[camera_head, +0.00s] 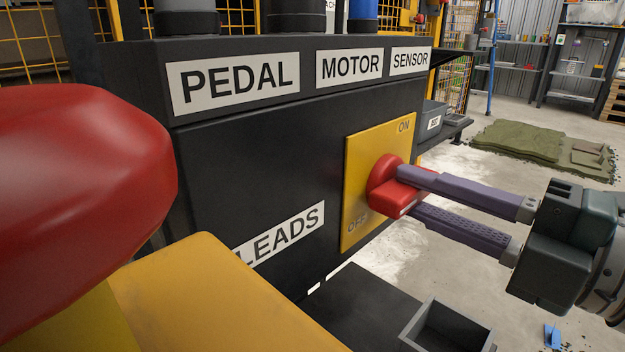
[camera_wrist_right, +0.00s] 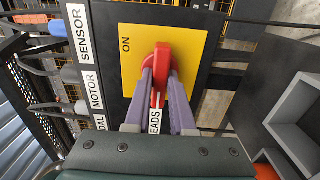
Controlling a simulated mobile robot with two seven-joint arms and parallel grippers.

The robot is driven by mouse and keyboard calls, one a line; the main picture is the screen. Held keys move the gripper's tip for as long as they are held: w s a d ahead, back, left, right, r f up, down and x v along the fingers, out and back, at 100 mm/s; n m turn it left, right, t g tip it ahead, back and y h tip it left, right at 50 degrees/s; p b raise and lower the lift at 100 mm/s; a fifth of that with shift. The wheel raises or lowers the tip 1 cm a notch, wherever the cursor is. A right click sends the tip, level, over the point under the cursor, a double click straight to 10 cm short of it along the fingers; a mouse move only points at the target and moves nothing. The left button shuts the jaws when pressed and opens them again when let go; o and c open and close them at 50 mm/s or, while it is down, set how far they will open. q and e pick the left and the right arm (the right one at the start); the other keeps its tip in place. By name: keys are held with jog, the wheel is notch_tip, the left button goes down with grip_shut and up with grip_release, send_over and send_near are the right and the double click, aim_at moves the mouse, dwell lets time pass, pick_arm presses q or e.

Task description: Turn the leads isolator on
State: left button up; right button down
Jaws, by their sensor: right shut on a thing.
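The leads isolator is a red rotary handle (camera_head: 381,183) on a yellow plate (camera_head: 362,150) on the dark cabinet front. ON is printed at the plate's upper right and OFF at its lower left. A LEADS label (camera_head: 284,235) is at the lower left of the plate. My right gripper (camera_head: 400,192) reaches in from the right, its purple fingers shut on the red handle. In the right wrist view the handle (camera_wrist_right: 163,55) sits between the two fingers (camera_wrist_right: 161,82). The fingers partly hide the handle, so its exact pointing direction is unclear. My left gripper is not in view.
Labels PEDAL (camera_head: 235,80), MOTOR (camera_head: 349,66) and SENSOR (camera_head: 410,60) run along the cabinet's top. A large red and yellow object (camera_head: 80,210) fills the near left. A grey open bin (camera_head: 448,328) is below.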

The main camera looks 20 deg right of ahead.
jog(key=m+p, duration=1)
jog(key=m, duration=0.3)
jog(key=shift+r+p, duration=0.1)
jog(key=shift+p, duration=0.2)
jog(key=m+p, duration=0.1)
jog(key=m, duration=0.2)
jog(key=shift+m, duration=0.9)
jog(key=shift+f, duration=0.2)
jog(key=c, duration=0.8)
grip_release()
jog(key=shift+r, duration=0.1)
jog(key=shift+o, duration=0.2)
